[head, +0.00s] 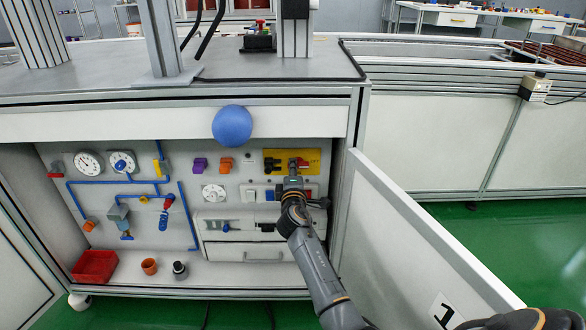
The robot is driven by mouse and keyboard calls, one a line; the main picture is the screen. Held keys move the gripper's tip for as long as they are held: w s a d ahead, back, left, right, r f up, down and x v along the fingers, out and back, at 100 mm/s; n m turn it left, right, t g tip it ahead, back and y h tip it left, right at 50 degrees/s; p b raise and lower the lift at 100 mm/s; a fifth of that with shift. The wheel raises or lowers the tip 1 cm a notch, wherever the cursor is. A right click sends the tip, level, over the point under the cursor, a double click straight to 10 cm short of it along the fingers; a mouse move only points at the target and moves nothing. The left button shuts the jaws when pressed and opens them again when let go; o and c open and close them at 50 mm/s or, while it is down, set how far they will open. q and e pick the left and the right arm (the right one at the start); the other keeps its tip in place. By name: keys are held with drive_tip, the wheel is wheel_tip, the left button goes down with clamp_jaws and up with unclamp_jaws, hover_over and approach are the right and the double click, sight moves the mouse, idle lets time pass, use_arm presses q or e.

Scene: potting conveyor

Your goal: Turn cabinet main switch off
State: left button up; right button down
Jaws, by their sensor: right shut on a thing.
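The cabinet main switch is a yellow plate (313,155) with red and dark parts, high on the right of the cabinet's back panel. My right gripper (292,165) reaches in from the lower right and is shut on the switch's handle, in front of the plate. The gripper covers the middle of the switch, so the handle's exact angle is hidden. My left gripper is not in view.
The cabinet door (395,225) stands open at the right. The panel holds gauges (89,163), blue pipes and valves. A red bin (94,266), an orange pot (149,266) and a drawer (250,252) are below. A blue ball (232,125) shows at the cabinet's top edge.

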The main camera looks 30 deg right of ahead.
drive_tip(key=shift+r, duration=0.2)
drive_tip(key=c, duration=1.3)
unclamp_jaws()
drive_tip(key=shift+w+f, duration=0.1)
drive_tip(key=shift+f, duration=0.05)
drive_tip(key=v, duration=1.2)
drive_tip(key=shift+d, duration=0.1)
